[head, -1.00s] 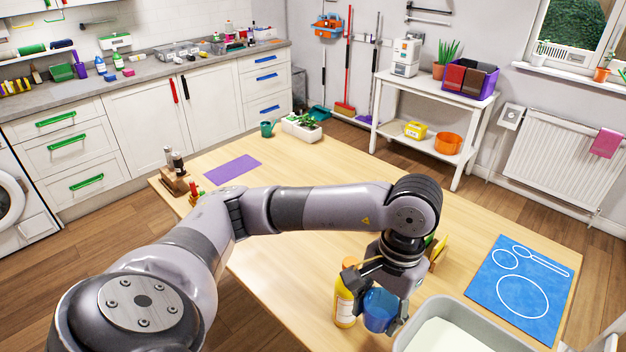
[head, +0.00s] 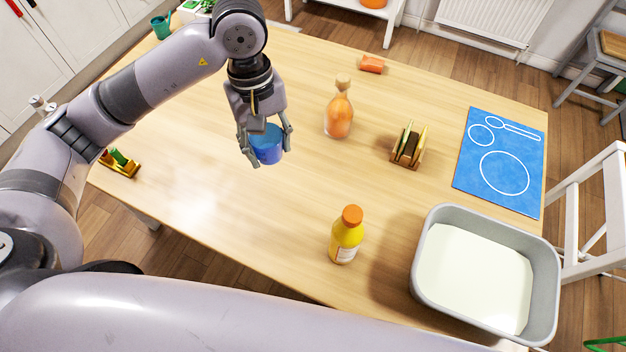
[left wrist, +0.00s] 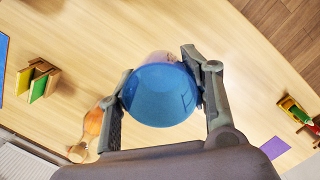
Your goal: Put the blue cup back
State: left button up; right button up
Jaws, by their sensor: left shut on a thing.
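The blue cup (head: 266,146) is held in my left gripper (head: 264,142) above the wooden table, left of the glass bottle. In the left wrist view the cup (left wrist: 160,95) sits between the two fingers of the gripper (left wrist: 160,75), which are closed on its sides. A blue mat (head: 478,188) with white outlines of a small circle, a spoon and a large circle lies at the table's right end; no object covers the outlines. My right gripper is not in view.
A glass bottle with orange contents (head: 339,116), a small rack (head: 408,150), a yellow bottle (head: 346,236) and a grey tub (head: 425,290) stand on the table. An orange block (head: 372,64) lies at the far edge.

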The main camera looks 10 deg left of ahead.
pick_arm(q)
jog(key=w+d+f+n+t+b, duration=0.1)
jog(key=w+d+n, duration=0.15)
jog(key=n, duration=0.45)
jog(key=n+t+b, duration=0.2)
jog(key=n+b, duration=0.2)
jog(key=n, duration=1.4)
send_over(319, 184)
notch_tip(319, 184, down, 3)
jog(key=shift+y, duration=0.3)
jog(key=f+p, duration=0.1)
jog(key=f, duration=0.9)
jog(key=f+p, duration=0.1)
jog(key=f, duration=0.4)
jog(key=shift+s+a+f+p, duration=0.1)
jog(key=shift+s+f+p, duration=0.15)
jog(key=shift+f+p, duration=0.05)
notch_tip(319, 184, down, 4)
jog(key=shift+f, duration=0.4)
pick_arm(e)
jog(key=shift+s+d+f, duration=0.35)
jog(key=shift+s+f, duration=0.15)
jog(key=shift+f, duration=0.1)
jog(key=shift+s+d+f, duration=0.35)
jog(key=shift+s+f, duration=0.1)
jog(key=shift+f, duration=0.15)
